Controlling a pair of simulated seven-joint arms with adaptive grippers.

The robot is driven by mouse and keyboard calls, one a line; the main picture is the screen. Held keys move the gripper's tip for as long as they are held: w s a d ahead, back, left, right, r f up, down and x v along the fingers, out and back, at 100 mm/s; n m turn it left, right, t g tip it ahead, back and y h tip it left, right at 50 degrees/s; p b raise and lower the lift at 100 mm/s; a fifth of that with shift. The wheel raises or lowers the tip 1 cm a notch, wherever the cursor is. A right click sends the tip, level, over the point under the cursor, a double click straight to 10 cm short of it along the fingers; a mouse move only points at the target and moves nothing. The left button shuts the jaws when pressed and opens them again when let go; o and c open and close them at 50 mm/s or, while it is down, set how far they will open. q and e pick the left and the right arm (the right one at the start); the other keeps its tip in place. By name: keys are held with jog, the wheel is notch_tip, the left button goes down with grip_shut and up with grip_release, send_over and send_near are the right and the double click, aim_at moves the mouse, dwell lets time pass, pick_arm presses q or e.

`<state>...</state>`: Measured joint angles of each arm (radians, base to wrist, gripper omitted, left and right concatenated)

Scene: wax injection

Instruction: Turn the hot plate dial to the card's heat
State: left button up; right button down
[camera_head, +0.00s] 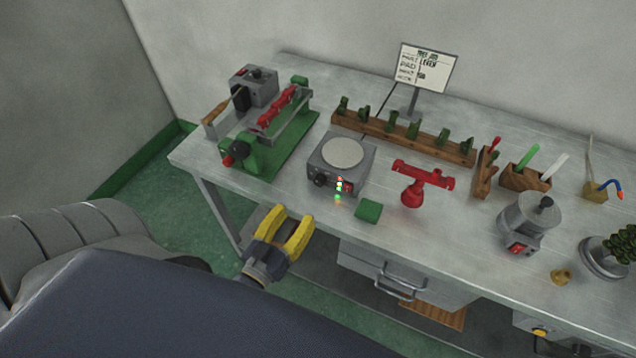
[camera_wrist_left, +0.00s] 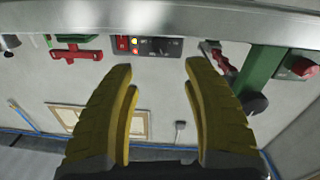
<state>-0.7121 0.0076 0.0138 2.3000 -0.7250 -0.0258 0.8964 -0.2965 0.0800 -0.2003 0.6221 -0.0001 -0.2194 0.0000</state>
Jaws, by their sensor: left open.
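The hot plate (camera_head: 357,183) is a grey box with a pale round top near the table's front edge. Its dark dial (camera_head: 320,180) is on the front face, left of small red and green lights. The dial also shows in the left wrist view (camera_wrist_left: 159,45). The white card (camera_head: 425,68) stands on a post at the back; its handwriting is too small to read surely. My left gripper (camera_head: 290,219), with yellow fingers, is open and empty in front of the table edge, below and left of the dial. In the wrist view its fingertips (camera_wrist_left: 158,67) are apart, with the dial beyond the gap.
A green-based machine (camera_head: 262,157) with a red bar stands left of the hot plate. A green block (camera_head: 368,210) and a red stand (camera_head: 413,194) are to its right. A wooden rack (camera_head: 375,130) stands behind. A drawer handle (camera_head: 400,290) juts below the table edge.

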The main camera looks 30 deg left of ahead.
aim_at(318, 184)
pick_arm(q)
jog(key=w, duration=1.1)
jog(key=shift+w+a, duration=0.1)
jog(key=shift+w, duration=0.2)
grip_shut()
